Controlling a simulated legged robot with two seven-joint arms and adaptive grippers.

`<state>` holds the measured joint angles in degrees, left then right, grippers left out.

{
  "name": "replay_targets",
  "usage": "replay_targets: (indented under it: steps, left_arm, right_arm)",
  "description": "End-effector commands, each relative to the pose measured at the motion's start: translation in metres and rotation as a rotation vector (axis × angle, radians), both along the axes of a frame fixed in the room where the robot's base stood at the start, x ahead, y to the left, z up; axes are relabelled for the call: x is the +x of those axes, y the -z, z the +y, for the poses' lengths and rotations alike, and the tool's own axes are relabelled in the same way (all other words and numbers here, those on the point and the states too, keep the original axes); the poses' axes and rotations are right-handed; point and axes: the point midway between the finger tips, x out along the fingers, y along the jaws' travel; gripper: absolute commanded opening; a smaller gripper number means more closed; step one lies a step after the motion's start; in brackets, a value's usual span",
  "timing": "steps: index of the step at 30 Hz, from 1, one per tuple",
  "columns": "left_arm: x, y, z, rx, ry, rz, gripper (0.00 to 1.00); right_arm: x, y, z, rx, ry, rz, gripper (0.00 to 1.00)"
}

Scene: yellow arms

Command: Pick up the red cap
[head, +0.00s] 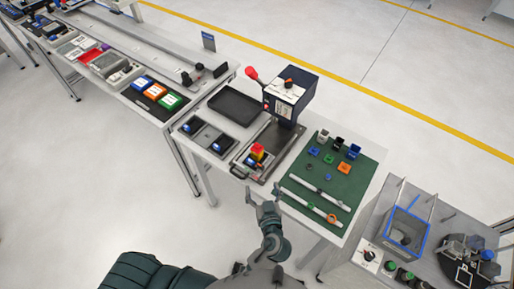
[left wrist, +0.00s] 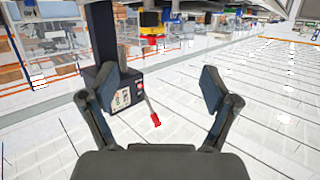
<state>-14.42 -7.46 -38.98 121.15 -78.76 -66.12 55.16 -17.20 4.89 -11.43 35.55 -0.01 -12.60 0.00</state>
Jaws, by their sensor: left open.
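I cannot pick out a separate red cap for certain. The lever knob also shows in the left wrist view (left wrist: 156,120), beyond and between the fingers. My right gripper is not in view.
A green mat (head: 357,173) to the right holds small coloured parts and two pale rods. A black tray (head: 235,106) lies left of the press. A blue-rimmed bin (head: 406,232) is at right.

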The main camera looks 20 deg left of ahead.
Motion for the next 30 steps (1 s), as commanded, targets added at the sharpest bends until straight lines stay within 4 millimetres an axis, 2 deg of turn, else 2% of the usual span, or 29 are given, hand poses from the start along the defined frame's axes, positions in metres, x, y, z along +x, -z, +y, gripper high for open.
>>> replay_targets:
  steps: [3,6,18,26,30]
  left_arm:
    - [0.006,-0.019,-0.014,0.006,0.010,-0.082,0.87]
    - [0.017,-0.022,-0.011,0.011,0.011,-0.100,0.87]
    - [0.097,-0.008,0.029,0.011,0.009,-0.094,0.87]
    - [0.117,-0.002,0.039,0.011,0.009,-0.093,0.87]
    - [0.135,0.002,0.049,0.015,0.009,-0.092,0.87]
  right_arm:
    - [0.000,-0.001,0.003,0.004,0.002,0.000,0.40]
    - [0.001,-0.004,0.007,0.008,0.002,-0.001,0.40]
    - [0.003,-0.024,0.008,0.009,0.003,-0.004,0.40]
    - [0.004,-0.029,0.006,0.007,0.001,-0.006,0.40]
    - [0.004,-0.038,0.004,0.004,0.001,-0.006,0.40]
